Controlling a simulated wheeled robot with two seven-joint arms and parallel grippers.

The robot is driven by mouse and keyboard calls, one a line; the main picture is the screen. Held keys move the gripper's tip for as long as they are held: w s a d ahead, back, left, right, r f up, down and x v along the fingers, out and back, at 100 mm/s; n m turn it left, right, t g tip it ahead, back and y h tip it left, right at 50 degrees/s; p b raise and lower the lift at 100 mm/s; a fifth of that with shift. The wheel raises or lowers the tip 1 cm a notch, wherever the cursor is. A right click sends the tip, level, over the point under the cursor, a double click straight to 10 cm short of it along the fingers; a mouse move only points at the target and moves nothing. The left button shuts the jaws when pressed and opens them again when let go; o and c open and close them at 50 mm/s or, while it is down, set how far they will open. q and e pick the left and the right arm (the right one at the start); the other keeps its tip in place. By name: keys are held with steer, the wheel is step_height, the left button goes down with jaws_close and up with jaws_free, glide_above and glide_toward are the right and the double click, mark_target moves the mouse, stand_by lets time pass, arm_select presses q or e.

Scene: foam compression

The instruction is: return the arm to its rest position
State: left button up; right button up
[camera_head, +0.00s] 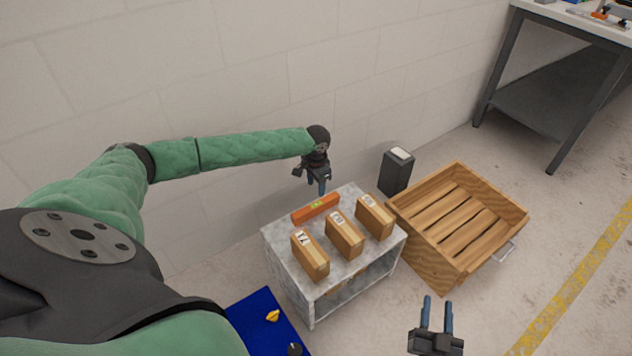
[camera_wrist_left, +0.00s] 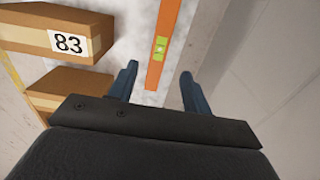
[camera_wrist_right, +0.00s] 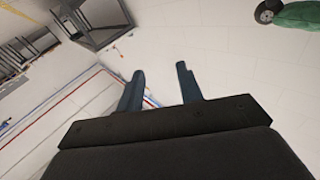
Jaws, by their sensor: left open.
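My left gripper (camera_head: 321,186) is at the end of the green arm reaching in from the left. It is above the back edge of the small grey table, behind the orange level. In the left wrist view its blue fingers (camera_wrist_left: 158,88) are spread apart with nothing between them, and part of the orange level (camera_wrist_left: 162,45) lies below. My right gripper (camera_head: 437,312) is low on the right of the head view, in front of the table. Its two fingers are apart and empty, and the right wrist view shows the same fingers (camera_wrist_right: 160,88).
The grey table (camera_head: 287,262) carries three brown boxes (camera_head: 343,235) and the orange level (camera_head: 316,208). A wooden crate (camera_head: 440,272) and a dark bin (camera_head: 396,174) stand to its right. A workbench (camera_head: 560,30) stands at far right.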

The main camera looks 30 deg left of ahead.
arm_select(q)
steer(key=shift+r, duration=0.45)
arm_select(e)
steer(key=shift+s+f+g, duration=0.15)
steer(key=shift+f+g, duration=0.15)
steer(key=shift+f, duration=0.5)
